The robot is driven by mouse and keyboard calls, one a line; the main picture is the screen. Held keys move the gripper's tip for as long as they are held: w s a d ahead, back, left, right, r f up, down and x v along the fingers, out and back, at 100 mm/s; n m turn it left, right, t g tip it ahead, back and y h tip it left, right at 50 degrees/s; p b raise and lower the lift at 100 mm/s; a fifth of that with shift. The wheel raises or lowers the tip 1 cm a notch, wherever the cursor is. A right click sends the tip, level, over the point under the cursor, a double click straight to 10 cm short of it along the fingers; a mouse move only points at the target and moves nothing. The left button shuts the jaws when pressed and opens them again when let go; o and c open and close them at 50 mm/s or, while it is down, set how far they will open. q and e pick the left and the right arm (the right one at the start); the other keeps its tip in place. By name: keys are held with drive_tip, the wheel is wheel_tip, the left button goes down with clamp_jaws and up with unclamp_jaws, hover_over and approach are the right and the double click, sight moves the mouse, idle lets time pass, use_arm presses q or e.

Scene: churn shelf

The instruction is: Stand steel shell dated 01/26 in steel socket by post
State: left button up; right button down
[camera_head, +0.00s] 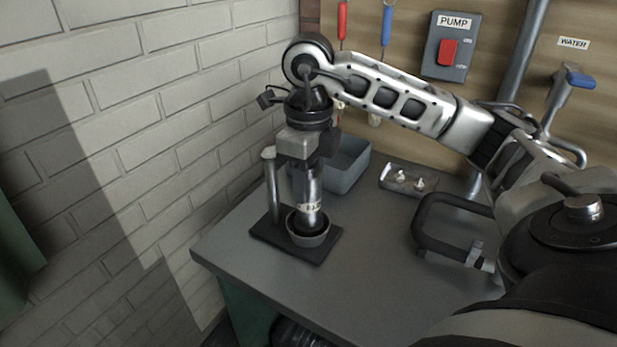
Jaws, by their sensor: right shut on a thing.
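A steel shell (308,190) with a pale label stands upright below my right gripper (303,162). The gripper is shut on its upper part, and the label's writing is too small to read. The shell's lower end is inside the rim of the steel socket (309,238), a round cup on a dark base plate (275,243). I cannot tell whether the shell touches the socket's bottom. A metal post (272,188) rises from the plate just left of the shell. My left gripper is not in view.
Behind the shell stands a grey bin (347,168). A small tray (405,183) with little metal parts lies to its right. A dark clamp-like frame (432,222) lies on the right of the table. The front of the grey tabletop (370,280) is clear. A brick wall borders the left.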

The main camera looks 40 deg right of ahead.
drive_tip(key=shift+f, duration=0.2)
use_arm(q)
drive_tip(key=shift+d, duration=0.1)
use_arm(e)
drive_tip(key=c, duration=0.9)
unclamp_jaws()
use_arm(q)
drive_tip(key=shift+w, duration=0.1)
use_arm(e)
drive_tip(key=shift+r, duration=0.25)
wheel_tip(320, 180, up, 11)
drive_tip(key=p, duration=0.4)
drive_tip(key=shift+f, duration=0.1)
drive_tip(key=shift+r, duration=0.6)
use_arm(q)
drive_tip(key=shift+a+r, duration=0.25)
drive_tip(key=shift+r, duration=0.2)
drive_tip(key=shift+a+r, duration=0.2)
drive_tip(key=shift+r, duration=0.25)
